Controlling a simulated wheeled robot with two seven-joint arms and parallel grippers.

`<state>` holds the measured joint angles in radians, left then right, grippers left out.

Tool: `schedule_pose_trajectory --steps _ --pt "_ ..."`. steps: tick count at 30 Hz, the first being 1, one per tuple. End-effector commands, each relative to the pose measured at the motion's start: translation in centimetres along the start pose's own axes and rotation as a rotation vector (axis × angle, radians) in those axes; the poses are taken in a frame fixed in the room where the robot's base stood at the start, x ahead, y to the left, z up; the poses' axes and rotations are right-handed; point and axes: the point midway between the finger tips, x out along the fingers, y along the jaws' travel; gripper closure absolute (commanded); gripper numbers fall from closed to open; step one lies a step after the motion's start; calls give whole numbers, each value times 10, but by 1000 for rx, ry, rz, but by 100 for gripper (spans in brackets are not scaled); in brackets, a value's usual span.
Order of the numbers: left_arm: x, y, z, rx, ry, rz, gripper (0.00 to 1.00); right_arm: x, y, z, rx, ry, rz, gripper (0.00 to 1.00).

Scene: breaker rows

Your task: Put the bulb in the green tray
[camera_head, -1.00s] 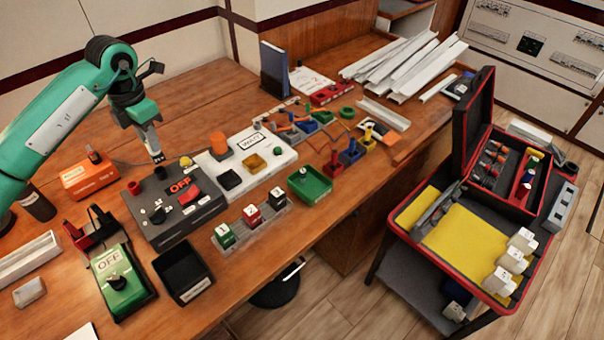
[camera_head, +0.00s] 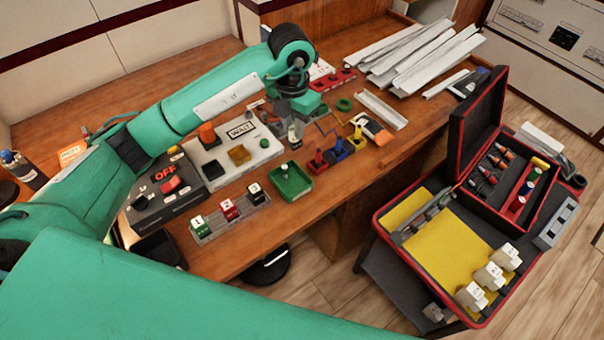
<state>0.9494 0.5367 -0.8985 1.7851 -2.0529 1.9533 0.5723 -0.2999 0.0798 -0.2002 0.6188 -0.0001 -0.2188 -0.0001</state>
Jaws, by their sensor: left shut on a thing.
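The held thing is apart from the tray. My right gripper is not in view.
Red, blue and yellow holders (camera_head: 338,153) stand right of the tray. The white WAIT panel (camera_head: 215,172) and the numbered breaker row (camera_head: 231,217) lie to the left. An open toolbox (camera_head: 385,229) stands on the right.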

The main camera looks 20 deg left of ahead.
Motion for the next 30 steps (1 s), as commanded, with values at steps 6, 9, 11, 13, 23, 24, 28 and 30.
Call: schedule_pose_trajectory --steps 6,9,11,13,23,24,28,30 --pt "56 0 -2 0 7 -3 100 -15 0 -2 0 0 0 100" --pt "84 -1 -2 0 7 -2 100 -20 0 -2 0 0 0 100" --pt "99 -1 -2 1 6 -2 100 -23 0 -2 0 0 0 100" --pt "114 0 -1 0 5 -2 100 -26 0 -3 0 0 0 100" --pt "147 0 0 1 2 -1 100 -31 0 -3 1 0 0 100" --pt "151 0 0 1 2 -2 100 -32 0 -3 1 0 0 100" --pt "172 0 -1 1 3 -2 100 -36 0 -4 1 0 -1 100" --pt "180 0 -1 1 2 -1 100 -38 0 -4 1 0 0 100"
